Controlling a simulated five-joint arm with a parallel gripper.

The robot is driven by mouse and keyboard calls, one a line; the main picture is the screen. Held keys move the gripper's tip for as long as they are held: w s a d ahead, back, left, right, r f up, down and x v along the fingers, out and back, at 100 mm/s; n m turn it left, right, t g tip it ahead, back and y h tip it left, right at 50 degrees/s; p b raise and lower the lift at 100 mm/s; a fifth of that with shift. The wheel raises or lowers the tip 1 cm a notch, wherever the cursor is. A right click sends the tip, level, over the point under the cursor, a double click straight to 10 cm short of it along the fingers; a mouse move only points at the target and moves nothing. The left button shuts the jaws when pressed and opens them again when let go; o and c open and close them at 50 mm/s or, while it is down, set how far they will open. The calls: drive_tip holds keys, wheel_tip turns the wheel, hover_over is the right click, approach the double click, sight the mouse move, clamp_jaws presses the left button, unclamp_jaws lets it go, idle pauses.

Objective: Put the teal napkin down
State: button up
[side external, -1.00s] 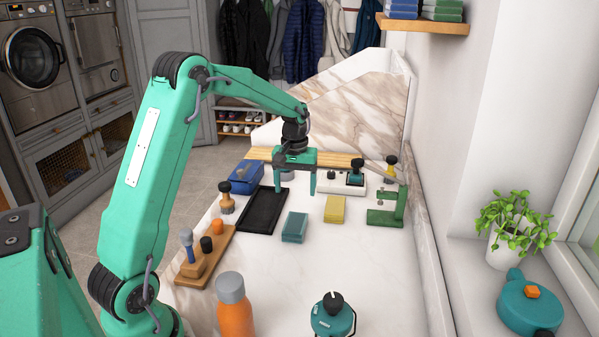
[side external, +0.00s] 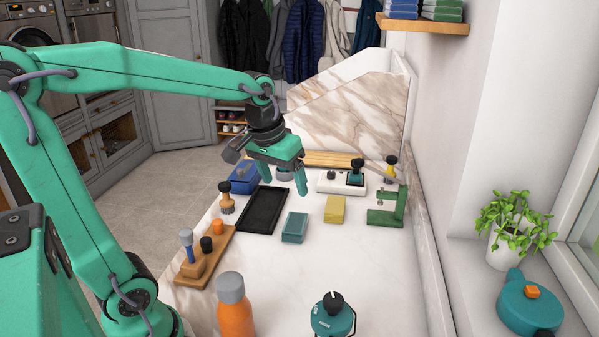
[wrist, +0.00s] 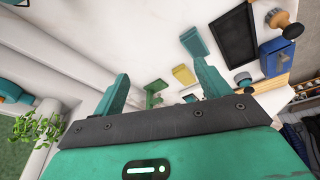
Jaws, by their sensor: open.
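The teal napkin (side external: 294,227), a small folded-looking rectangle, lies flat on the white marble bench top, between the black tray and the yellow block. It also shows in the wrist view (wrist: 194,42), above the right finger. My gripper (side external: 285,181) is open and empty, tilted, in the air above and behind the napkin, apart from it. Its two teal fingers spread wide in the wrist view (wrist: 158,78), with nothing between them held.
A black tray (side external: 262,210) lies left of the napkin, a yellow block (side external: 334,209) right of it. A green stand (side external: 388,212) is further right. A wooden rack (side external: 207,258), orange bottle (side external: 235,305) and teal canister (side external: 333,316) stand nearer. Bench between is clear.

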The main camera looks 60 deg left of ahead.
drive_tip(key=s+d+m+t, duration=0.2)
drive_tip(key=s+d, duration=0.3)
drive_tip(key=s, duration=0.5)
drive_tip(key=shift+d+m+h, duration=0.15)
drive_tip(key=shift+m+h, duration=0.15)
drive_tip(key=shift+m, duration=0.4)
drive_tip(key=shift+o, duration=0.4)
drive_tip(key=shift+s+d+f, duration=0.2)
drive_tip(key=shift+s+f, duration=0.05)
drive_tip(key=shift+s, duration=0.3)
drive_tip(key=w+a+n+g, duration=0.1)
drive_tip(key=w+a+n, duration=0.25)
drive_tip(key=w, duration=0.55)
drive_tip(key=w+a+f+n+g, duration=0.1)
drive_tip(key=w+a+f, duration=0.3)
drive_tip(key=a+f, duration=0.1)
drive_tip(key=w+a+f+n+g, duration=0.1)
drive_tip(key=w+a+f+n, duration=0.1)
drive_tip(key=w+a+f, duration=0.3)
drive_tip(key=w+a+f+n+g, duration=0.2)
drive_tip(key=w+a+f, duration=0.3)
drive_tip(key=shift+a+f, duration=0.25)
drive_tip(key=shift+a, duration=0.15)
drive_tip(key=shift+w+a+f, duration=0.15)
drive_tip(key=shift+a+f, duration=0.05)
drive_tip(key=shift+f, duration=0.1)
